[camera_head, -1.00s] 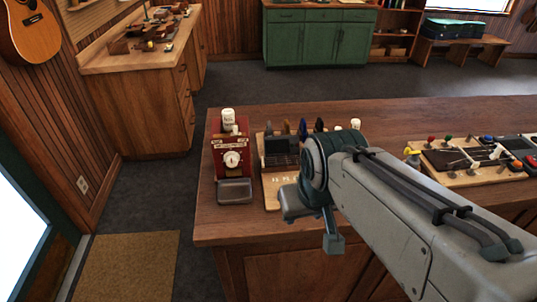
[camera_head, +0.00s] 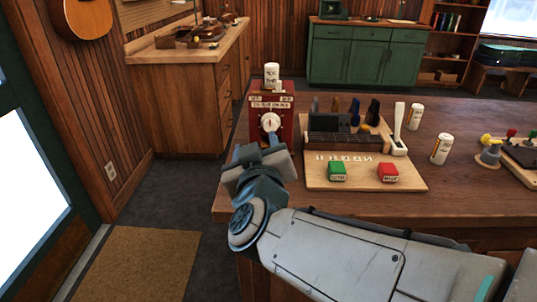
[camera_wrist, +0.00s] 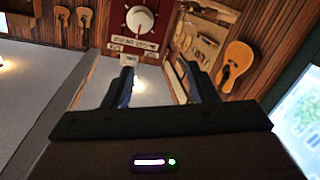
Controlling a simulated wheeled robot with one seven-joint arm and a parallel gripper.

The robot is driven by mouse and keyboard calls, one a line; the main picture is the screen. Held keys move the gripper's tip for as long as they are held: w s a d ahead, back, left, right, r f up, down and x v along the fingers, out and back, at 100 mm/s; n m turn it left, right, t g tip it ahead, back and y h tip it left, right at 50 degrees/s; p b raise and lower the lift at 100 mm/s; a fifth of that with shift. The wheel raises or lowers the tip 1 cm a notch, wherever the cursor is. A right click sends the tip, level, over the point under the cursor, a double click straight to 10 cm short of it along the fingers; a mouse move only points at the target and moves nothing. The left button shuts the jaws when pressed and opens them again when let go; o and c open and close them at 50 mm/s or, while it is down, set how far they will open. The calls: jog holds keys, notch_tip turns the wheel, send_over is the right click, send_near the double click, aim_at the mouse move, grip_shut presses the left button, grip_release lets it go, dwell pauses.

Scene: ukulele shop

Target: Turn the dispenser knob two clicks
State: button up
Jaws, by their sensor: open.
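The dispenser (camera_head: 286,101) is a red box on the left end of the wooden counter. Its white round knob (camera_head: 270,122) is on the front face; the knob also shows at the top of the wrist view (camera_wrist: 140,19). My gripper (camera_head: 257,143) is in front of the dispenser, just below the knob, and partly hides its lower part. In the wrist view my two fingers (camera_wrist: 158,85) are apart with nothing between them. The knob lies beyond the fingertips and seems not to be touched.
A wooden board (camera_head: 400,180) with a green block (camera_head: 337,171), a red block (camera_head: 388,172) and several upright picks stands right of the dispenser. White bottles (camera_head: 441,148) stand on the counter (camera_head: 470,195). A bottle (camera_head: 272,74) stands on top of the dispenser.

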aim_at(269, 127)
jog(key=w+f+h+b, duration=0.1)
jog(key=w, duration=0.3)
jog(key=w+d+f+h+b, duration=0.1)
jog(key=w+b, duration=0.1)
jog(key=w, duration=0.2)
jog(key=w+d+f+h+b, duration=0.1)
jog(key=w, duration=0.3)
jog(key=shift+w+d+m+t, duration=0.15)
jog(key=shift+w+m+t, duration=0.05)
jog(key=shift+m+t, duration=0.2)
jog(key=shift+r, duration=0.1)
jog(key=c, duration=1)
jog(key=shift+o, duration=0.2)
